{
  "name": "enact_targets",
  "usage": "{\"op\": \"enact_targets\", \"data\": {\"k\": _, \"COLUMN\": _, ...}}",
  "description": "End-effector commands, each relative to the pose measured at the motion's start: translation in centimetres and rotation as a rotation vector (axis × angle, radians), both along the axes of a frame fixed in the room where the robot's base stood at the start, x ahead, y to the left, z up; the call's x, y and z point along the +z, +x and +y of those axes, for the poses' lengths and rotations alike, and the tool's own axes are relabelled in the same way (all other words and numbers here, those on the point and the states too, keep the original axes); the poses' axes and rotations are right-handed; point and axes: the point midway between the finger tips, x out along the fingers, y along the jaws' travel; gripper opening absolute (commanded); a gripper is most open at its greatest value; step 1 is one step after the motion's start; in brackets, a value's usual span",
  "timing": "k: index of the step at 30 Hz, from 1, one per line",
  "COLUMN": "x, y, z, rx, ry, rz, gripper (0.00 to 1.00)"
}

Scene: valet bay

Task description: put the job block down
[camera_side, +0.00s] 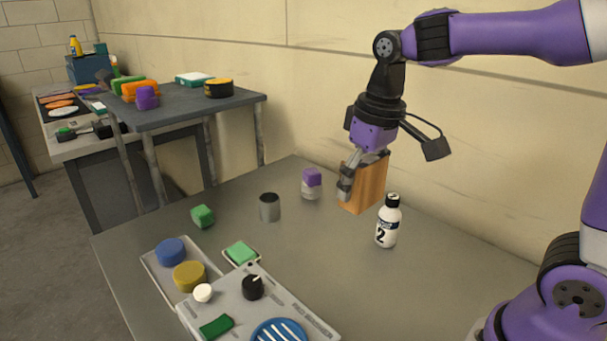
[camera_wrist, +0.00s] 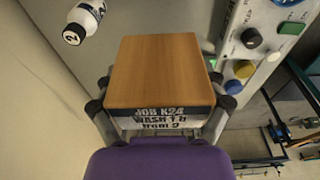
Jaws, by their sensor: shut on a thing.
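The job block (camera_side: 366,184) is a wooden block with a light brown top. In the wrist view the job block (camera_wrist: 163,72) fills the middle, and its near face carries a dark and white label reading "JOB K24", with smaller lines I cannot read surely. My gripper (camera_side: 349,180) points down and is shut on the block, with one finger visible at its left side. In the wrist view my gripper (camera_wrist: 160,105) has a finger on each side of the block. The block is upright, at or just above the grey table (camera_side: 330,262); I cannot tell if it touches.
A white bottle marked 2 (camera_side: 388,221) stands close to the block's right. A purple-topped piece (camera_side: 312,184), a grey cylinder (camera_side: 269,207) and a green block (camera_side: 203,216) stand to the left. A control panel (camera_side: 262,302) is in front. The wall is behind.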

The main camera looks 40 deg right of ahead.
Motion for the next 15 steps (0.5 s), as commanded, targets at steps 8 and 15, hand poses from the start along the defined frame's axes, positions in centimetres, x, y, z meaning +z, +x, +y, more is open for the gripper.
{"op": "enact_targets", "data": {"k": 8, "x": -0.3, "y": -0.2, "z": 0.8, "rx": 0.006, "ry": 0.001, "rz": 0.001, "gripper": 0.29}}
{"op": "enact_targets", "data": {"k": 15, "x": -3.0, "y": -3.1, "z": 6.8, "rx": 0.015, "ry": 0.004, "rz": 0.009, "gripper": 0.29}}
